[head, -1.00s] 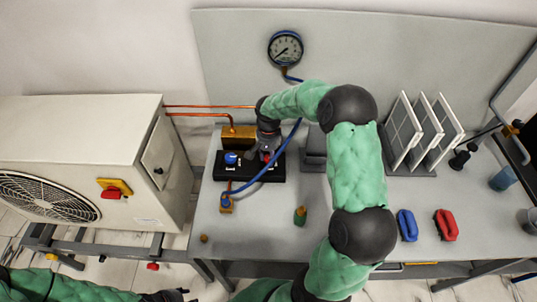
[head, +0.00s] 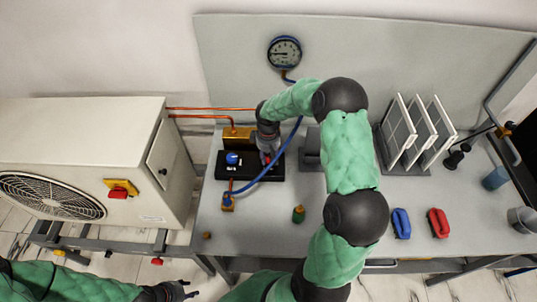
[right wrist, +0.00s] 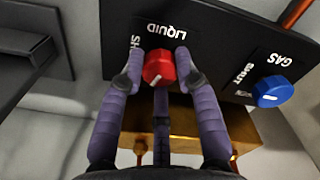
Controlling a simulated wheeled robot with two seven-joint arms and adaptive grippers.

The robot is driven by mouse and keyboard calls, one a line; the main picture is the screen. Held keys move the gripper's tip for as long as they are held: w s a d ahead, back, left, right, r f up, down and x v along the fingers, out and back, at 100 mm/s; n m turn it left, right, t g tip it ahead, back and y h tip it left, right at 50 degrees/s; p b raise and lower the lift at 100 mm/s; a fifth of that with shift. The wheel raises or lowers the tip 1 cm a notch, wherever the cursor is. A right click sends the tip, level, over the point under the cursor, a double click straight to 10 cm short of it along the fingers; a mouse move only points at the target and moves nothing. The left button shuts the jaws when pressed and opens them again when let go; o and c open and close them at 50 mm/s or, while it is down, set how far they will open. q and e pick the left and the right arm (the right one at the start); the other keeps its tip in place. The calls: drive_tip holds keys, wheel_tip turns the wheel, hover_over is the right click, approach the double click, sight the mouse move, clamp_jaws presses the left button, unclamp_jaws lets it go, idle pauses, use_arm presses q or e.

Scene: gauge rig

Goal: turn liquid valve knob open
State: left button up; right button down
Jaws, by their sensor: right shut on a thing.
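The red liquid valve knob (right wrist: 158,68) sits on a black panel beside the word LIQUID in the right wrist view. Its white mark points down and slightly left. My right gripper (right wrist: 156,70) is shut on it, with one finger on each side. In the head view the right gripper (head: 268,155) reaches down onto the black manifold (head: 235,172) and mostly hides the knob. The label starting with SH is partly covered by a finger. My left gripper (head: 188,290) is low at the left, empty, away from the bench, its fingers apart.
A blue hose (head: 268,172) runs beside the right gripper toward the gauge (head: 284,52). A brass block (head: 238,137) is behind the manifold. The front of the bench (head: 260,235) is mostly clear.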

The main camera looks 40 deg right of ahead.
sight(267, 157)
drive_tip(key=shift+w+d+r+n+p, duration=0.1)
drive_tip(key=shift+w+r+n+p, duration=0.15)
drive_tip(key=shift+n, duration=0.55)
drive_tip(key=shift+w+d+r+n+p, duration=0.1)
drive_tip(key=shift+n+p, duration=0.2)
drive_tip(key=shift+n, duration=0.5)
drive_tip(key=shift+a, duration=0.1)
drive_tip(key=c, duration=1)
unclamp_jaws()
drive_tip(key=shift+f, duration=0.1)
drive_tip(key=shift+o, duration=0.5)
drive_tip(key=shift+a+f, duration=0.1)
drive_tip(key=shift+a, duration=0.05)
drive_tip(key=shift+s, duration=0.15)
wheel_tip(267, 157, up, 12)
